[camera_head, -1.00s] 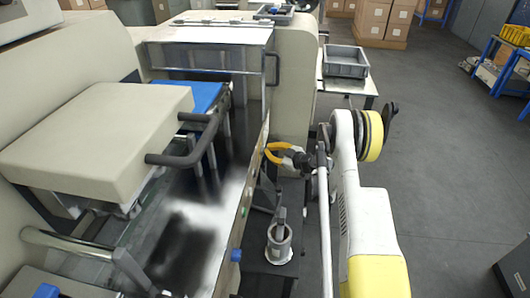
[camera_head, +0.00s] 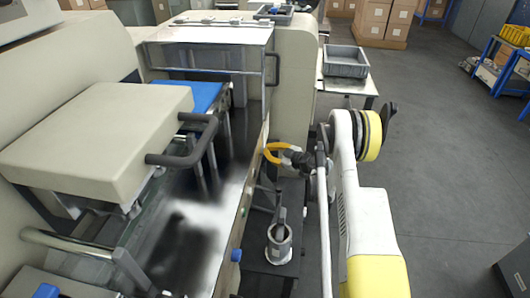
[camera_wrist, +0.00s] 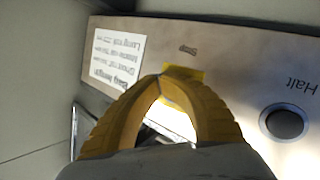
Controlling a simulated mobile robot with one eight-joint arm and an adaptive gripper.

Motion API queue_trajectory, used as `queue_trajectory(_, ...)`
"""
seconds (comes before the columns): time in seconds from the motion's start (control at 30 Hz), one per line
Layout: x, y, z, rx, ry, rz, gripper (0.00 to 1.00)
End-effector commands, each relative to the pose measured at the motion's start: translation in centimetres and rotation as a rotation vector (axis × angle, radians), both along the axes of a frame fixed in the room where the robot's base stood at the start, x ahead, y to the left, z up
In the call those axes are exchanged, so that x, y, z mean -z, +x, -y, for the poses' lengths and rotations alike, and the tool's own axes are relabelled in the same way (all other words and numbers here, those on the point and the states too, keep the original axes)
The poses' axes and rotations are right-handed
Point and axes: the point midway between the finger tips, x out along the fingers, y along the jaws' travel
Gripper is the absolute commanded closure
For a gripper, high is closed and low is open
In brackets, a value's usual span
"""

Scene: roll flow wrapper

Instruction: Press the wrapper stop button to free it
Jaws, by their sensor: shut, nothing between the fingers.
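My gripper (camera_head: 268,151) has yellow fingers and points left at the side panel of the wrapper (camera_head: 237,235). In the wrist view its fingertips (camera_wrist: 162,77) meet in front of a yellow plate (camera_wrist: 186,73) on the panel, below small upside-down lettering that seems to read "Stop". I cannot tell whether the tips touch the panel. No button shows at the yellow plate; the fingers cover part of it. To the right is a round dark button (camera_wrist: 284,123) beside the word "Halt".
A white label (camera_wrist: 117,62) with upside-down print is on the panel at left. A grey stand with a cup-like holder (camera_head: 279,246) is below my arm. A grey tray (camera_head: 346,62) sits on a table behind.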

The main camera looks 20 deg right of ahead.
Motion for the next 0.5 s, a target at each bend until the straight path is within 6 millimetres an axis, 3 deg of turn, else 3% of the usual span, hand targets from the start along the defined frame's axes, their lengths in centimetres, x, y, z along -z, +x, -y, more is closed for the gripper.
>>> queue_trajectory(0.3,0.0,-0.2,0.1,-0.002,-0.001,-0.001,1.00)
queue_trajectory(0.5,0.0,-1.2,1.7,0.000,-0.001,0.000,1.00)
